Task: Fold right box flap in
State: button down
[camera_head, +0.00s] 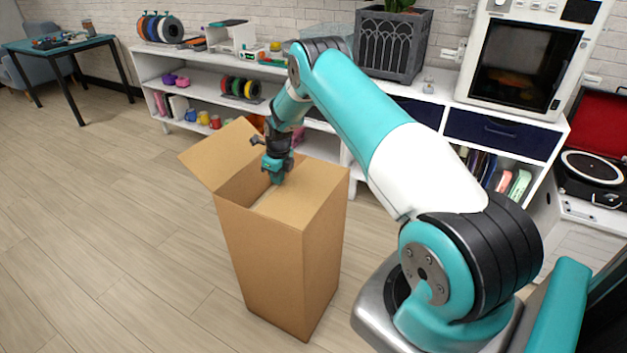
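A tall brown cardboard box (275,265) stands upright on the floor. Its left flap (220,152) sticks out up and to the left, open. Its right flap (309,187) lies inward, about flat, across the right part of the top. My gripper (275,178) points down at the inner edge of the right flap, over the box's top. It looks to be touching or very near the flap; I cannot tell which. Its fingers are too small to show whether they are open or shut.
A white shelf unit (205,78) with spools, mugs and other items runs along the wall behind the box. A grey planter (392,45) and a white cabinet-like machine (520,62) stand on it. A turntable (592,168) is at far right. The wooden floor at left is clear.

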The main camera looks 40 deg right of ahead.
jog(key=w+a+r, duration=0.1)
jog(key=w+r, duration=0.2)
jog(key=r, duration=0.3)
jog(key=w+a+r, duration=0.2)
jog(key=w+r, duration=0.2)
jog(key=r, duration=0.2)
jog(key=s+a+r+n+y+p, duration=0.1)
jog(key=s+a+r+n, duration=0.2)
jog(key=a+r+n, duration=0.3)
jog(key=s+a+r+n, duration=0.3)
jog(key=a+r+n, duration=0.2)
jog(key=a+r, duration=0.15)
jog(key=s+a+r+n+y, duration=0.1)
jog(key=s+a+r+n, duration=0.85)
jog(key=s+n, duration=0.3)
jog(key=s+a+n+y, duration=0.1)
jog(key=s+a+n, duration=0.2)
jog(key=s+n, duration=0.5)
jog(key=s+a+n+g+p, duration=0.1)
jog(key=s+a+n, duration=0.3)
jog(key=s, duration=1.5)
jog(key=r+n, duration=0.1)
jog(key=n, duration=0.3)
jog(key=shift+y, duration=0.4)
